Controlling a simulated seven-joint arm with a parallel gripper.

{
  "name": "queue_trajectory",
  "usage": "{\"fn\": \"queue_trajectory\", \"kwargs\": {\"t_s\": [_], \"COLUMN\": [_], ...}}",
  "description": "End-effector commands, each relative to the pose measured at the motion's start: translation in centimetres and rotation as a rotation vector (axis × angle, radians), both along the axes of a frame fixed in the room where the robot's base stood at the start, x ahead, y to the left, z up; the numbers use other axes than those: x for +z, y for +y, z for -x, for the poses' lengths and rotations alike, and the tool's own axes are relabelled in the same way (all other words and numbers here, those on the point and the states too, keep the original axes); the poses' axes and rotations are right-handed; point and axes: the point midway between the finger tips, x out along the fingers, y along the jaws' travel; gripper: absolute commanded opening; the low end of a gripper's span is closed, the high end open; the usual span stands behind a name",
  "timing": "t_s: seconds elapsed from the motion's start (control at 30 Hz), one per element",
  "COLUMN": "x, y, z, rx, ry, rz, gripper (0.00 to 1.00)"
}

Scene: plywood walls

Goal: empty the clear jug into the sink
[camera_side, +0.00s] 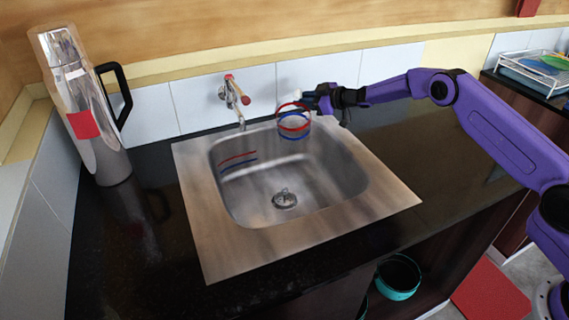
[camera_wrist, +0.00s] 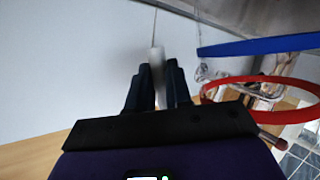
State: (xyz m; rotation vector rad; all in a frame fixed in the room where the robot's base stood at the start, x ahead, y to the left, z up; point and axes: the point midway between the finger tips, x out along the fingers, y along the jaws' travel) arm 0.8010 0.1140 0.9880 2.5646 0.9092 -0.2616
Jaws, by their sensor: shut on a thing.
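The clear jug (camera_side: 294,136) shows mainly by its red and blue bands, over the back right part of the sink (camera_side: 205,235). Its walls are almost invisible, and I cannot tell how much is in it. My gripper (camera_side: 322,102) is at the jug's right side. In the wrist view, my gripper (camera_wrist: 156,85) is shut on a pale upright piece between its dark fingers, which looks like the jug's handle. The jug's red band (camera_wrist: 250,79) and blue band lie right of the fingers there. The sink's drain (camera_side: 285,199) is in plain view.
A tap (camera_side: 235,92) with red ends stands behind the sink, left of the jug. A tall steel flask (camera_side: 92,105) with a black handle stands at the left. A dish rack (camera_side: 530,72) is at the far right. The dark counter (camera_side: 130,250) is clear in front.

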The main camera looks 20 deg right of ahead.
Motion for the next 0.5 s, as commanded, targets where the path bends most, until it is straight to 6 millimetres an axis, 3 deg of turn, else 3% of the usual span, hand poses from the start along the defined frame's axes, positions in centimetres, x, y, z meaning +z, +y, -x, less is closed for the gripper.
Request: {"fn": "queue_trajectory", "kwargs": {"t_s": [0.5], "x": [-0.83], "y": [-0.79], "z": [-1.1], "rx": [0.0], "ry": [0.126], "rz": [-0.093], "gripper": [0.0]}}
